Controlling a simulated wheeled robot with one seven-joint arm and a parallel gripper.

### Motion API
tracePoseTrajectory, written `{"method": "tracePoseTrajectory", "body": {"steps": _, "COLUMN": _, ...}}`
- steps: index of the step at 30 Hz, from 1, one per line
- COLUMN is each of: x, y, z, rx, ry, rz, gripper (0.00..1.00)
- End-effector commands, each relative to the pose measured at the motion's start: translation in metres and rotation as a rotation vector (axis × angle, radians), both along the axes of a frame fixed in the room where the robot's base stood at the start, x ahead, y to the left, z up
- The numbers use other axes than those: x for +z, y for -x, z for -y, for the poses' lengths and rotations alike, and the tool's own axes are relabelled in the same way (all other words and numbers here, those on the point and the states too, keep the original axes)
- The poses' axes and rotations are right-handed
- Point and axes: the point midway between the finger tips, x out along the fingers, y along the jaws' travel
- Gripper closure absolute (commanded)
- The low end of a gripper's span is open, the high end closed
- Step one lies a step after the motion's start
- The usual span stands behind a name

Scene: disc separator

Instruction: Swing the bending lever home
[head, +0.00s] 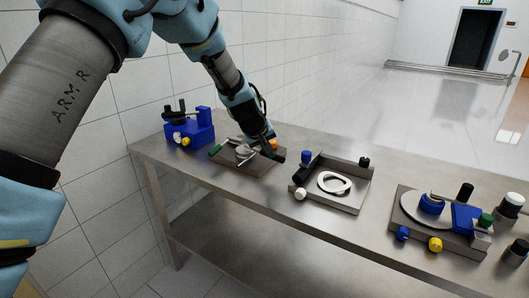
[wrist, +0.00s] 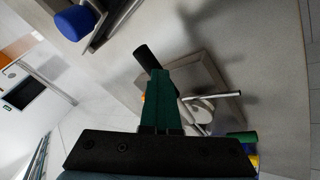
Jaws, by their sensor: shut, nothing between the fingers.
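The bender is a grey plate (head: 262,166) on the bench with a round grey post (head: 243,152) on it. A rod with a green handle (head: 216,149) reaches out to its left. A black handle (head: 279,156) shows at its right side. I cannot tell which of the two is the bending lever. My gripper (head: 266,153) is shut and empty, low over the right side of the plate. In the wrist view the black handle (wrist: 146,57) appears right by the fingertips; contact is unclear. That view also shows the post (wrist: 200,109), a bare rod (wrist: 226,95) and the green handle (wrist: 243,137).
A blue fixture (head: 190,131) stands at the bench's left end. A grey tray (head: 346,202) with a white ring (head: 334,182) lies right of the bender. Another plate (head: 405,219) with blue parts lies further right. A tiled wall (head: 120,110) runs behind the bench.

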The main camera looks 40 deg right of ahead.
Motion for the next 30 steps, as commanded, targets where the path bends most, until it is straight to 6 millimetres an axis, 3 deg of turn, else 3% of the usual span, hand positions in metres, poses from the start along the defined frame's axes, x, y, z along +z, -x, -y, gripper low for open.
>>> {"method": "tracePoseTrajectory", "body": {"steps": 10, "x": -0.002, "y": 0.003, "z": 0.014, "rx": -0.004, "ry": -0.003, "rz": -0.004, "gripper": 1.00}}
{"method": "tracePoseTrajectory", "body": {"steps": 30, "x": 0.000, "y": 0.002, "z": 0.014, "rx": -0.003, "ry": -0.002, "rz": -0.004, "gripper": 1.00}}
